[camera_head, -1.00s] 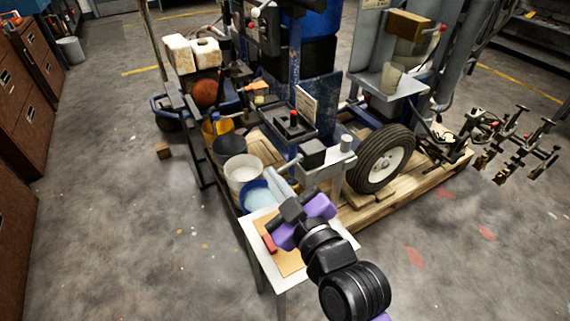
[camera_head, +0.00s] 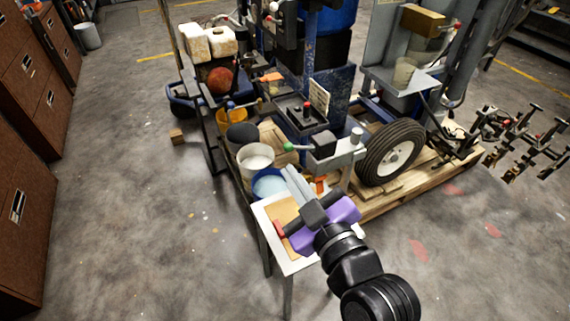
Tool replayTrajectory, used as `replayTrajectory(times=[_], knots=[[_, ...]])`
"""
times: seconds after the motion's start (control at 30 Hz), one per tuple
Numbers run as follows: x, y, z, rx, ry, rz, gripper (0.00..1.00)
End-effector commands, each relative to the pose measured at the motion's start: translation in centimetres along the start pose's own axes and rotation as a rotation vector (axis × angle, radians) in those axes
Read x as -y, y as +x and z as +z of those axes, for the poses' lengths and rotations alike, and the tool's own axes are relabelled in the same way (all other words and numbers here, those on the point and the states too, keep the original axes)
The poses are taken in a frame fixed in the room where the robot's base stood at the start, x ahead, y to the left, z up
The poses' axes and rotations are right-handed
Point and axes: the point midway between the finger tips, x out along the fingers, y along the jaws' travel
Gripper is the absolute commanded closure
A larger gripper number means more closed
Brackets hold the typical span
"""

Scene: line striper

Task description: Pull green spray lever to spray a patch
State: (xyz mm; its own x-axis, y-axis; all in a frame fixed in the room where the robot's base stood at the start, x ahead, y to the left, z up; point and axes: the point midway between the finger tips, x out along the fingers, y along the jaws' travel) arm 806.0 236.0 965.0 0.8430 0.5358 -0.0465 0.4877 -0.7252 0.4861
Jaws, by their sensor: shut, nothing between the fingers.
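The green spray lever (camera_head: 288,146) shows as a small green knob on a thin arm. It sticks out to the left from a dark block on the front of the striper (camera_head: 345,150). My gripper (camera_head: 292,176) is over the near table, just below the lever in the picture. Its grey fingers point up and to the left and are shut on nothing. They appear apart from the knob, though the depth between them is hard to judge. My purple gripper body hides part of the table.
A small white table (camera_head: 264,222) with a tan board and a red object stands under my arm. White (camera_head: 256,157) and blue (camera_head: 268,183) buckets stand behind it. A wheel (camera_head: 392,153) and wooden pallet lie right. Floor at left is open.

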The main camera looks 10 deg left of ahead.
Motion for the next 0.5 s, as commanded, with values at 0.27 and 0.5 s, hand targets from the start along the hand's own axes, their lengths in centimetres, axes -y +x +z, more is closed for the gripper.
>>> replayTrajectory(times=[0.27,0.5], knots=[[0.1,-4.2,0.1,-0.001,0.002,0.0,1.0],[0.0,-4.9,-0.1,-0.001,0.0,0.0,1.0]])
